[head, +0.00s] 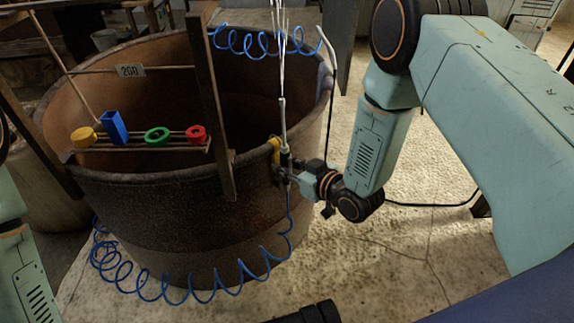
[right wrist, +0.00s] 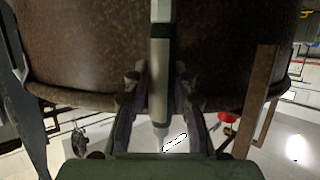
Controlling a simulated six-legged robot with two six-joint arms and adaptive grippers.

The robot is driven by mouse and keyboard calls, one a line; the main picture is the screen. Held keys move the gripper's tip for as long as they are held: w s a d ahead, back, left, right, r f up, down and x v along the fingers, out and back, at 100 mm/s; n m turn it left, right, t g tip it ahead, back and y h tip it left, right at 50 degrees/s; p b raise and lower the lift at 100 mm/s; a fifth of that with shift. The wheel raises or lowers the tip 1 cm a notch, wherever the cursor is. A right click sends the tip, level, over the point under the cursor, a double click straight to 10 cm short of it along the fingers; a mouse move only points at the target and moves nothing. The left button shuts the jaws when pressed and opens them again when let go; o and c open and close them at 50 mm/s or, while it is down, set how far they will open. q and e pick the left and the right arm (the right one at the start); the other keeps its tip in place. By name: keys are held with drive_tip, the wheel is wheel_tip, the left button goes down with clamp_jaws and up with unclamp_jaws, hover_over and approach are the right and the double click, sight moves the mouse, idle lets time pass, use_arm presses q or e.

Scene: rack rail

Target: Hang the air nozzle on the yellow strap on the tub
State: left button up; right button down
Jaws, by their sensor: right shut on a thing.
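The air nozzle (head: 283,118) is a slim grey wand standing nearly upright at the tub's right front rim, with its blue coiled hose (head: 290,215) hanging below. Thin white streaks rise above its tip. My right gripper (head: 286,172) is shut on the nozzle's lower, dark part. In the right wrist view the grey shaft (right wrist: 160,55) runs between my fingers. The yellow strap (head: 275,147) is on the outside of the tub (head: 150,205), right beside the nozzle and partly hidden. I cannot tell whether they touch. My left gripper is out of view; only part of that arm shows.
A rail across the tub bears a yellow ring (head: 83,137), a blue block (head: 114,127), a green ring (head: 157,136) and a red ring (head: 196,134). A brown upright post (head: 212,110) stands left of the nozzle. Open floor (head: 400,240) lies to the right.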

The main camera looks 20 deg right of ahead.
drive_tip(key=shift+f, duration=0.3)
drive_tip(key=c, duration=1)
unclamp_jaws()
drive_tip(key=shift+s, duration=0.1)
drive_tip(key=v, duration=1.1)
drive_tip(key=shift+s+d+r, duration=0.15)
drive_tip(key=shift+s, duration=0.2)
